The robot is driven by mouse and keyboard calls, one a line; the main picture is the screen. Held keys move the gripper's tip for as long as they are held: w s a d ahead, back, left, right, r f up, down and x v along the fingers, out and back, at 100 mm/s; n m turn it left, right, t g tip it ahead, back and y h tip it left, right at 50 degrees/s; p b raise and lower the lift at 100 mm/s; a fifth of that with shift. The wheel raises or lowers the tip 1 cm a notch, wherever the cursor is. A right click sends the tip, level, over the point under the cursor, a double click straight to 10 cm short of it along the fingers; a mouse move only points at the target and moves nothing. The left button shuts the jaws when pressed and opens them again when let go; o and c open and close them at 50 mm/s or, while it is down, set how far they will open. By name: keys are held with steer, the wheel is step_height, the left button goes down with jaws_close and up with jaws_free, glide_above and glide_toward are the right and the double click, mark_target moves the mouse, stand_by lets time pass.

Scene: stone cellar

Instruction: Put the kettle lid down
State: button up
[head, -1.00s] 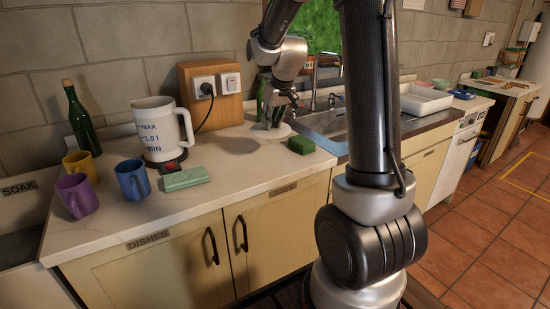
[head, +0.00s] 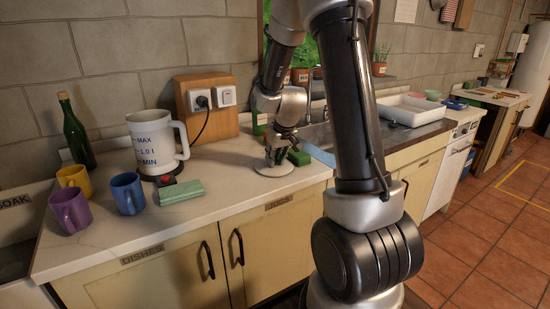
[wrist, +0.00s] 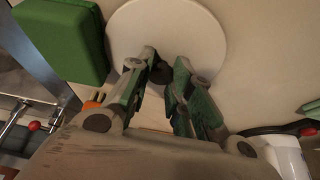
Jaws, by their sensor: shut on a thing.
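In the wrist view the lid (wrist: 195,35) lies beneath my fingers, with a dark knob between the fingertips. My gripper (head: 277,160) points down and is shut on the lid's knob; its fingers (wrist: 166,72) also show in the wrist view. The lid looks level and at or very close to the worktop; I cannot tell whether it touches. The white kettle (head: 153,145) stands upright on its dark base to the left, without its lid.
A dark green block (head: 299,158) is close to the lid's right side. A pale green block (head: 181,192) lies left, beside purple (head: 70,210), blue (head: 127,194) and yellow (head: 74,179) mugs. A green bottle (head: 75,135) stands behind. The sink (head: 325,136) is right.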

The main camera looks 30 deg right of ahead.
steer(key=o, duration=0.9)
steer(key=shift+f, duration=0.1)
steer(key=shift+o, duration=0.2)
steer(key=v, duration=1.2)
steer(key=s+a+r, duration=0.2)
steer(key=s, duration=0.6)
steer(key=s+a+r, duration=0.2)
steer(key=s, duration=0.7)
steer(key=s+a+r, duration=0.2)
steer(key=s+a, duration=0.1)
steer(key=s, duration=0.5)
steer(key=shift+s+r+n+g, duration=0.25)
steer(key=shift+r+n+g, duration=0.05)
steer(key=shift+r, duration=0.1)
